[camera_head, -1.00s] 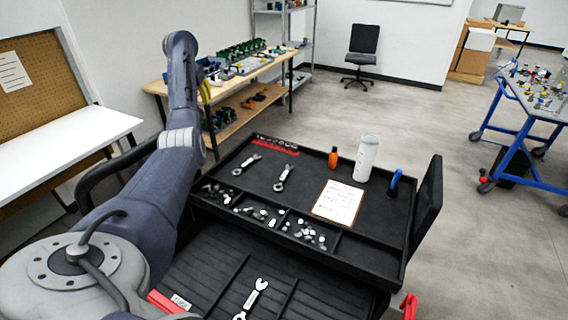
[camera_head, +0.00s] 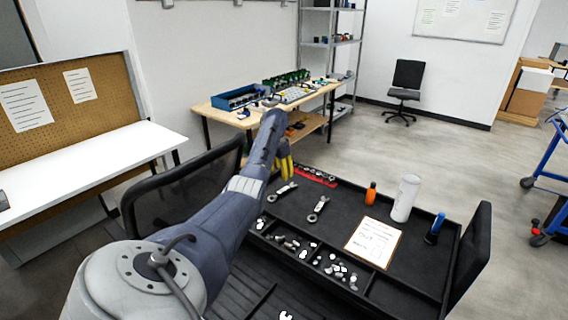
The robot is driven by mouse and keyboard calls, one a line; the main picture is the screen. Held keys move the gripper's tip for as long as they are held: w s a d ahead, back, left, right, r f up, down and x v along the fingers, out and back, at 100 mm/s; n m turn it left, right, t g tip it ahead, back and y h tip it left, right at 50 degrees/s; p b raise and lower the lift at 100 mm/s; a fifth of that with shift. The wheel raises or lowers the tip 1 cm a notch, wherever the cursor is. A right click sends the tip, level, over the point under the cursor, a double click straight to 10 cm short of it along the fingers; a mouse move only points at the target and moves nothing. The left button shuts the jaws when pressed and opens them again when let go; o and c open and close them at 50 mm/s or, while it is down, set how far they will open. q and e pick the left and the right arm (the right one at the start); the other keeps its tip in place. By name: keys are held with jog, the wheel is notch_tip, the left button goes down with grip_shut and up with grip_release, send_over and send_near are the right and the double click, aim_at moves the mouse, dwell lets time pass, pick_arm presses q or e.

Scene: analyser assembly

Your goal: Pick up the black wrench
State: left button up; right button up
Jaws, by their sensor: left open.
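Two wrenches lie on the black top tray of the cart: a left wrench (camera_head: 283,191) and a right wrench (camera_head: 318,208). Both look grey-silver with dark handles; I cannot tell which one is the black wrench. Part of a third, pale wrench (camera_head: 286,315) shows on the lower level at the bottom edge. My left gripper (camera_head: 285,167), with yellow fingers, is open above the tray's far left corner, just beyond the left wrench in the picture. My forearm partly hides it, and nothing shows between its fingers. My right gripper is not in view.
The cart tray (camera_head: 340,192) also holds a red socket rail (camera_head: 316,175), an orange bottle (camera_head: 370,193), a white cylinder (camera_head: 405,198), a blue-topped item (camera_head: 435,228) and a clipboard (camera_head: 373,242). Small parts fill the front compartments. A wooden workbench (camera_head: 225,113) stands behind.

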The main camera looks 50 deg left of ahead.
aim_at(283, 190)
pick_arm(q)
jog(key=shift+w+a+f, duration=0.1)
jog(key=shift+w+f, duration=0.1)
jog(key=shift+f, duration=1.55)
jog(key=shift+w+f, duration=0.2)
jog(key=shift+f, duration=1.5)
jog(key=shift+w+a+f, duration=0.1)
jog(key=shift+w+f, duration=0.1)
jog(key=shift+f, duration=1.55)
grip_shut()
